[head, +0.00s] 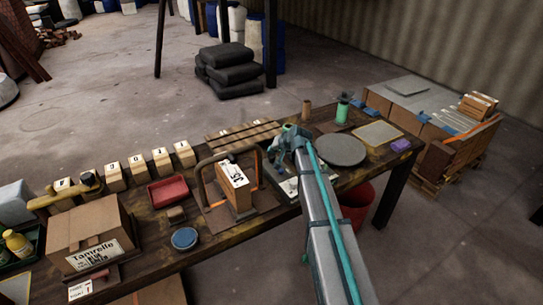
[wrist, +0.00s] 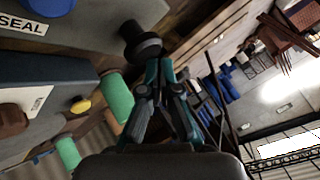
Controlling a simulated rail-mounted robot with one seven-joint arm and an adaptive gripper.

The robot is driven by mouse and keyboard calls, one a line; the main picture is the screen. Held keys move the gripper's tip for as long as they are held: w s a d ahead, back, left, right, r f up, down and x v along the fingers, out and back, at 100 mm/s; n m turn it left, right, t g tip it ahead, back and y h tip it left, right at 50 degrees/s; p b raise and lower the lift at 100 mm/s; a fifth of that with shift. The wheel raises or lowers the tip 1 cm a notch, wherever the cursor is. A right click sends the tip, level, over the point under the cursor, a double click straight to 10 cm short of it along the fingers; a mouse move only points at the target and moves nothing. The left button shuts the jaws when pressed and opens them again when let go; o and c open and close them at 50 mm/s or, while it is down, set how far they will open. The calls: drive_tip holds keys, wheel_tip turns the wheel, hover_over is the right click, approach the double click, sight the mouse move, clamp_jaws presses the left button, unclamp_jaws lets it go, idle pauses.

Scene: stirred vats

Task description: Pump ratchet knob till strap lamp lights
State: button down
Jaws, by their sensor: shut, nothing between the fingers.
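My gripper (head: 284,140) is shut and empty over the back of the workbench, right of the strap frame (head: 206,190). In the wrist view the closed fingertips (wrist: 160,68) are just below a black round knob (wrist: 143,42), close to it; I cannot tell whether they touch. The knob looks like the ratchet knob. A small yellow dome (wrist: 80,105) sits on a dark box with a white label; I cannot tell whether it is the strap lamp or whether it is lit. In the head view my arm and gripper hide the knob.
A wooden block marked 35 (head: 234,181) stands in the strap frame. A grey round plate (head: 340,150) and a green bottle (head: 342,108) are to the right. A SEAL-labelled panel (wrist: 70,42) and green cylinders (wrist: 117,95) are near the gripper. A cardboard box (head: 88,232) stands left.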

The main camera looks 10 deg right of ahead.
sight(273, 155)
drive_tip(key=shift+f+b, duration=0.9)
drive_tip(key=shift+f, duration=0.4)
idle(1.2)
idle(0.3)
drive_tip(key=shift+r+p, duration=0.7)
drive_tip(key=shift+r, duration=1)
drive_tip(key=shift+r+p, duration=1.15)
drive_tip(key=shift+r, duration=1.4)
